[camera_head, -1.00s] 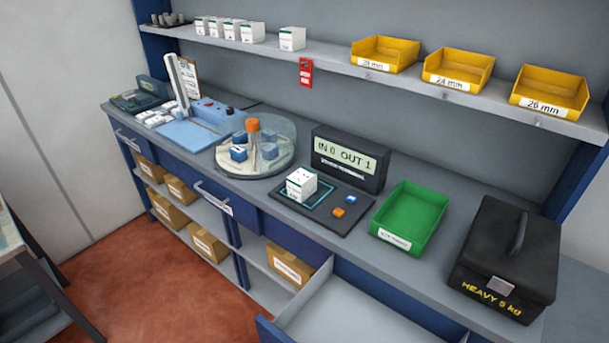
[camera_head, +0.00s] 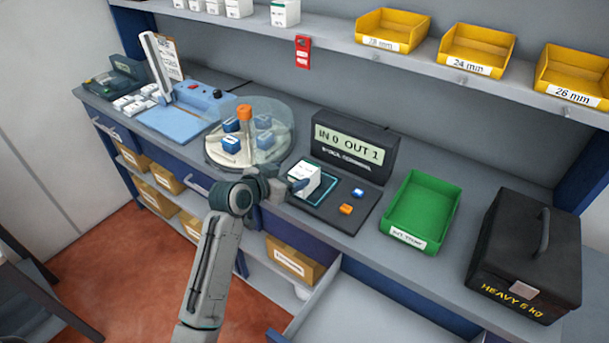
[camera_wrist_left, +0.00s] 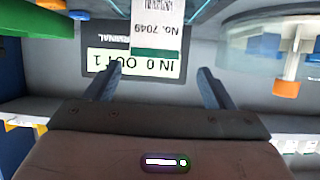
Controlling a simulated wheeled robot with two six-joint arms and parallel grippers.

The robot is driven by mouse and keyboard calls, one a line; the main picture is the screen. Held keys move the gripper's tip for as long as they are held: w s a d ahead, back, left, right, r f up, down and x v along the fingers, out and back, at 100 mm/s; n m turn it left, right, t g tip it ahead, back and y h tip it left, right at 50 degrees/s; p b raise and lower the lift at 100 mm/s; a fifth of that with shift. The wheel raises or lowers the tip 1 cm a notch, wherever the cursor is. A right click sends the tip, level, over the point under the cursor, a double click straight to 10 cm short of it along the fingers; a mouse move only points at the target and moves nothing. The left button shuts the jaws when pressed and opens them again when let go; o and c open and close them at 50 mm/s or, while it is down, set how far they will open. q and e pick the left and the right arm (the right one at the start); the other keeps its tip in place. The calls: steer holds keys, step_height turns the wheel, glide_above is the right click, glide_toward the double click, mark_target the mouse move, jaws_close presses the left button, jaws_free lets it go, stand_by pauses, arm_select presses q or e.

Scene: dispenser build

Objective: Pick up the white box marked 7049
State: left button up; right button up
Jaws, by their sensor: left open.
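The white box (camera_head: 307,178) with a green band stands on the dark pad of the terminal, inside a teal outline. In the left wrist view the box (camera_wrist_left: 157,28) shows upside down, its label reading No. 7049. My left gripper (camera_head: 293,188) is at the box's left side in the head view, very close to it. In the wrist view my left gripper (camera_wrist_left: 159,78) has its two fingers spread wide, with the box ahead of the gap between them. Whether a finger touches the box I cannot tell. My right gripper is not in view.
The terminal display (camera_head: 352,146) reads IN 0 OUT 1. An orange button (camera_head: 346,209) and a blue button (camera_head: 358,193) lie right of the box. A round clear-covered carousel (camera_head: 250,137) is left, a green tray (camera_head: 420,211) right. An open drawer (camera_head: 370,305) juts out below.

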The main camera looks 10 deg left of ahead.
mark_target(301, 172)
arm_select(q)
steer(key=shift+x, duration=0.95)
steer(key=shift+w+d+f+p, duration=0.1)
steer(key=shift+w+d+p, duration=0.3)
steer(key=shift+p, duration=0.15)
steer(key=p+x, duration=0.1)
steer(key=x, duration=0.2)
steer(key=shift+d+f+p, duration=0.2)
steer(key=shift+d+p, duration=0.05)
steer(key=shift+p, duration=0.05)
steer(key=shift+w+d+f, duration=0.1)
steer(key=shift+w+f, duration=0.25)
steer(key=shift+w, duration=0.05)
steer(key=shift+r, duration=0.1)
steer(key=c, duration=1.3)
